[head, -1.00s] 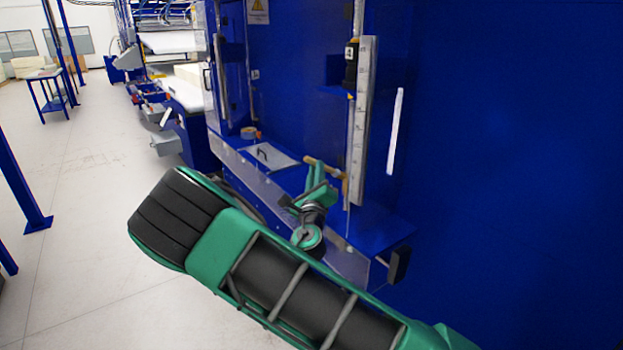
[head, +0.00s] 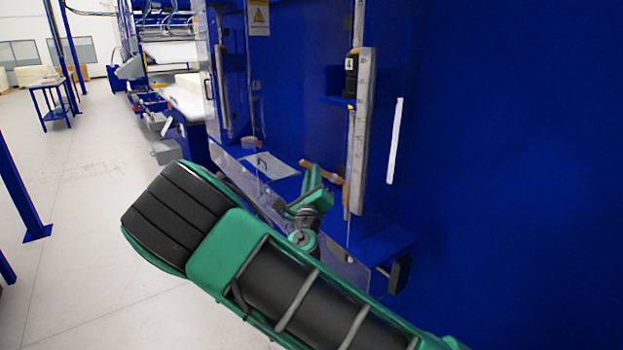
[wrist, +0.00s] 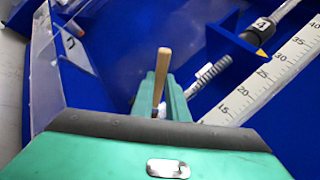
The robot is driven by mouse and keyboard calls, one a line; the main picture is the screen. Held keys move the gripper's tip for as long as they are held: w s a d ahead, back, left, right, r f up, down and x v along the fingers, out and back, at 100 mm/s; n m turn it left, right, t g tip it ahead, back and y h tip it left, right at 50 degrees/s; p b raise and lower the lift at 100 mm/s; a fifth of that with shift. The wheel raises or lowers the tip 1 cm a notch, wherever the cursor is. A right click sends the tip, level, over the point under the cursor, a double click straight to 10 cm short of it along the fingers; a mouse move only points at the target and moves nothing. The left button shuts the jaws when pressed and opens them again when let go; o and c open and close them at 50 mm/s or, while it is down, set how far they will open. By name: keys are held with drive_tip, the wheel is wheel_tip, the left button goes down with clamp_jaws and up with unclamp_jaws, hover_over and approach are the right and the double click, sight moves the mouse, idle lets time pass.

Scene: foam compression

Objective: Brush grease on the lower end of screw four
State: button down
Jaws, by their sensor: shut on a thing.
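My gripper (head: 317,188) is shut on the wooden handle of a brush (head: 310,167), beside the lower part of the screw. The handle also shows in the wrist view (wrist: 164,72), rising between the green fingers. I cannot make out the bristles or any grease on them. Screw four (wrist: 207,73) shows its thread to the right of the handle in the wrist view. Its black block with the label 4 (head: 351,66) sits higher up in the head view. I cannot tell whether the brush touches the screw. The screw's lowest end is partly hidden behind my gripper in the wrist view.
A white ruler scale (head: 364,130) stands upright just right of the screw. A blue shelf (head: 338,99) juts out by the block. A clear panel (wrist: 45,65) edges the machine's front.

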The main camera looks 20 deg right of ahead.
drive_tip(key=shift+s+a, duration=0.25)
drive_tip(key=shift+a, duration=0.45)
drive_tip(key=shift+s+a, duration=0.2)
drive_tip(key=shift+a, duration=0.55)
drive_tip(key=shift+s+a, duration=0.25)
drive_tip(key=shift+a, duration=0.45)
drive_tip(key=a, duration=0.1)
drive_tip(key=s+a, duration=0.1)
drive_tip(key=shift+a, duration=0.4)
drive_tip(key=w+d, duration=0.2)
drive_tip(key=d, duration=0.5)
drive_tip(key=shift+w+d, duration=0.15)
drive_tip(key=shift+w, duration=0.15)
drive_tip(key=shift+w+d, duration=0.2)
drive_tip(key=shift+d, duration=0.35)
drive_tip(key=shift+f, duration=0.15)
